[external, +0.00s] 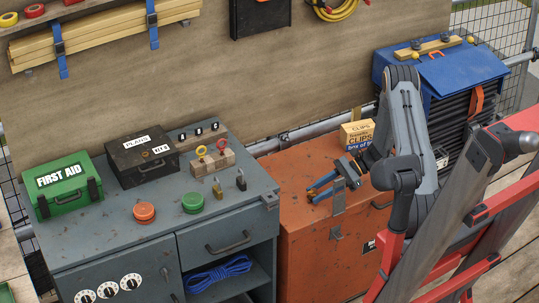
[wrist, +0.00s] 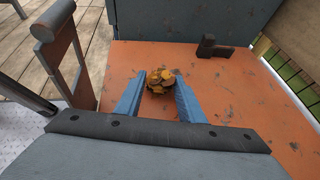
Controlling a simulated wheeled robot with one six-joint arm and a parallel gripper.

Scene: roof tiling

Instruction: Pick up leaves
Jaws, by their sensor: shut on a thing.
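A small clump of brown and yellow leaves (wrist: 160,84) shows in the wrist view between the two blue fingers of my gripper (wrist: 160,78). The gripper is shut on the clump, one finger at each side. In the external view my gripper (external: 311,194) is over the left part of the orange chest (external: 300,232), near its front edge. I cannot make out the leaves there. The scuffed orange chest surface also fills much of the wrist view (wrist: 240,85). How far the clump is above the chest is not clear.
A cardboard clips box (external: 356,134) stands at the chest's back. A grey workbench (external: 100,232) on the left carries a green first aid box (external: 68,187), a black case (external: 140,158), padlocks and buttons.

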